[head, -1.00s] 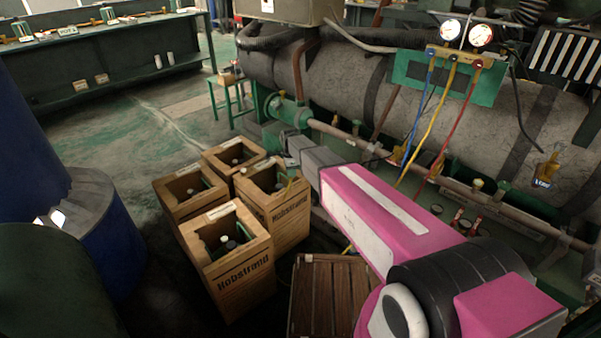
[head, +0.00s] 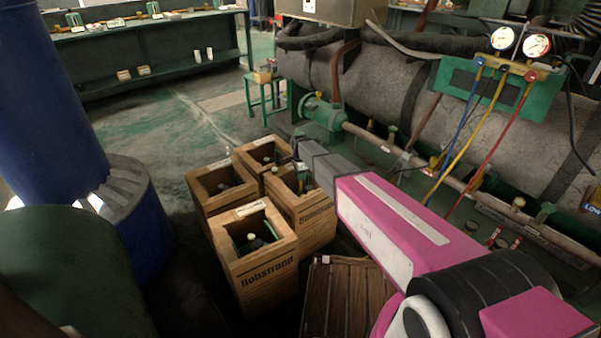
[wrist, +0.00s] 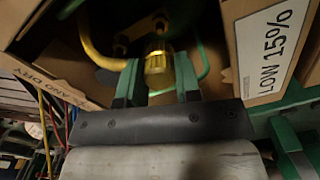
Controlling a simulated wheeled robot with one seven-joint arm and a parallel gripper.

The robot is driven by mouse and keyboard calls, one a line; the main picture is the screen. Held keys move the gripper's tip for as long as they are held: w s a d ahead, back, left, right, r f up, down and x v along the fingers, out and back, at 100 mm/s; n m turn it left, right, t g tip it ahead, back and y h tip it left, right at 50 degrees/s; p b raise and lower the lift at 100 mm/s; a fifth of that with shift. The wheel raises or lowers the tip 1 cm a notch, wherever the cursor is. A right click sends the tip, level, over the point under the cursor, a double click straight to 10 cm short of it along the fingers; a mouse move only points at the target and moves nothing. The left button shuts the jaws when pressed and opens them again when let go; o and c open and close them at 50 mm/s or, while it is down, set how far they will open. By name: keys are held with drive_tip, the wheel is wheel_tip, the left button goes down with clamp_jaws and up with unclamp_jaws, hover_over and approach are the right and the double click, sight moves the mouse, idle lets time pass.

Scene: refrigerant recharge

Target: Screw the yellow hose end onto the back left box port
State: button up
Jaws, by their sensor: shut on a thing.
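My gripper (wrist: 158,82) is shut on the yellow hose end (wrist: 158,65), a ribbed brass-yellow fitting between its green fingers in the wrist view. The yellow hose (wrist: 92,48) curves away to the left of it. Dark fittings show just beyond the hose end; whether it touches a port I cannot tell. In the head view my gripper is at the rear of the box cluster, by the right box (head: 312,222) and the back box (head: 248,152), its fingers too small to make out. The left box (head: 207,205) and front box (head: 262,280) are open-topped with dark cylinders inside.
A slatted wooden crate (head: 345,300) lies below my arm. Blue drums (head: 135,215) stand left. The manifold gauges (head: 519,42) hang over the large tank (head: 430,110). Floor behind the boxes is clear.

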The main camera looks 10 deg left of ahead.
drive_tip(key=shift+f, duration=1.85)
drive_tip(key=shift+f, duration=1)
idle(0.3)
drive_tip(key=shift+m, duration=1.8)
